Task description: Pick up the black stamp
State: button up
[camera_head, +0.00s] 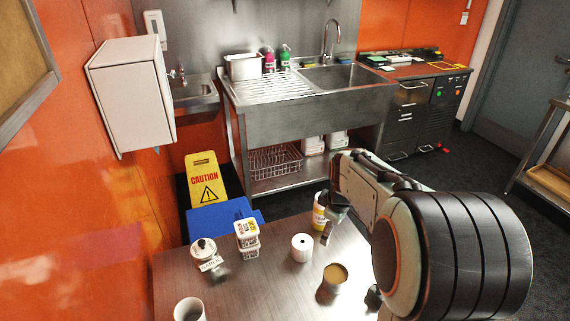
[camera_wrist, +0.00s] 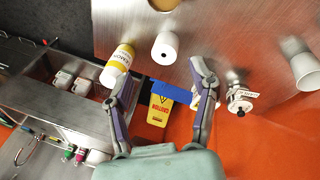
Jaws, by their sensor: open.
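I cannot make out a black stamp for certain in either view. My gripper (camera_wrist: 162,72) is open and empty, its two fingers spread wide in the wrist view. In the head view the forearm comes in from the right over the steel table (camera_head: 255,292) and hides part of its right side. A small dark shape (camera_head: 373,297) shows beside the arm, too little to tell whether it is a finger or a thing. A jar (camera_head: 208,256) with a black knob and a white label stands at the table's left; it also shows in the wrist view (camera_wrist: 240,99).
A white roll (camera_head: 302,248), a tan-filled cup (camera_head: 335,276), a yellow-labelled bottle (camera_head: 320,214), stacked tubs (camera_head: 247,236) and a white cup (camera_head: 189,310) stand on the table. Bare table lies between the jar and the tan-filled cup. A yellow caution sign (camera_head: 205,180) stands behind.

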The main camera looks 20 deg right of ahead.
jog(key=s+d+f+m+g, duration=0.1)
jog(key=s+d+f, duration=0.1)
jog(key=f, duration=0.3)
jog(key=s+d+f+m+g+y, duration=0.1)
jog(key=s+d+f, duration=0.2)
jog(key=d+f, duration=0.2)
jog(key=s+d+f+m+g, duration=0.1)
jog(key=s+d+f+m, duration=0.1)
jog(key=d+f, duration=0.2)
jog(key=shift+s+d+f+y, duration=0.25)
jog(key=shift+s+f+y, duration=0.05)
jog(key=shift+f, duration=0.35)
notch_tip(320, 180, down, 6)
jog(key=shift+f, duration=0.15)
grip_shut()
